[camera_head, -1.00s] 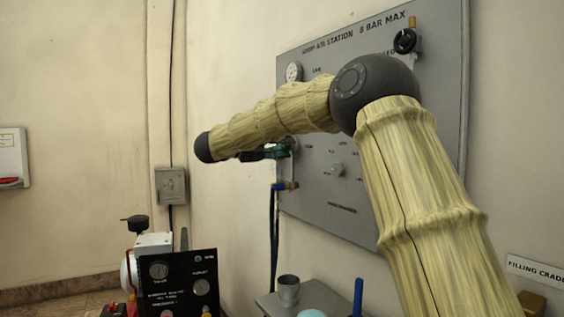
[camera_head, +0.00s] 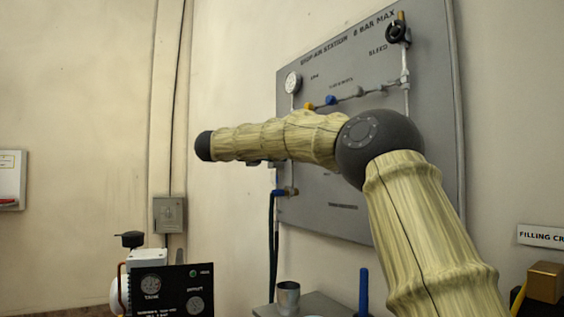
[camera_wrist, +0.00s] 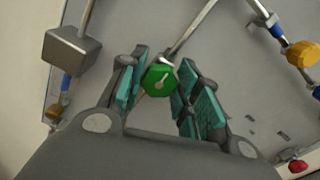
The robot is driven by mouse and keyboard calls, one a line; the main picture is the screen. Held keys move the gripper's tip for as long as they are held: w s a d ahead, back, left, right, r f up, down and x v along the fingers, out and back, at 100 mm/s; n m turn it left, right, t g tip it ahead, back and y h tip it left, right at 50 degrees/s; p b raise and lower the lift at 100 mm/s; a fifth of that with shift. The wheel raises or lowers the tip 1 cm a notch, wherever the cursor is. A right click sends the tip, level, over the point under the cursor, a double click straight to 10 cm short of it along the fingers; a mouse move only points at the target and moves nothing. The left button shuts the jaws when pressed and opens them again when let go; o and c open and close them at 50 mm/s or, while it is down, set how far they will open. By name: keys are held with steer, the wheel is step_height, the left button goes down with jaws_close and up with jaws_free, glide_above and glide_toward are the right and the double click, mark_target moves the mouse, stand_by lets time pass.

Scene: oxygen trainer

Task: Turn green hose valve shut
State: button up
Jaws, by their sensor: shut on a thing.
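The green valve knob (camera_wrist: 158,80) is a small faceted green piece with a pale mark on its face, on a thin pipe of the grey panel. In the wrist view my gripper (camera_wrist: 162,66) has its two teal-padded fingers on either side of the knob and is shut on it. In the head view my forearm hides the knob and nearly all of the gripper. A dark green hose (camera_head: 272,240) hangs from a blue-and-brass fitting (camera_head: 285,192) at the panel's lower left.
The grey panel (camera_head: 310,215) carries a gauge (camera_head: 293,82), a black bleed knob (camera_head: 397,32) and blue and yellow fittings. Below stand a metal cup (camera_head: 288,297), a blue upright post (camera_head: 363,290) and a black gauge box (camera_head: 172,290). A grey wall box (camera_head: 168,215) is at left.

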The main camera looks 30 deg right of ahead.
steer(key=shift+m+b, duration=0.4)
steer(key=o, duration=1)
steer(key=a, duration=1.2)
steer(key=shift+w, duration=0.1)
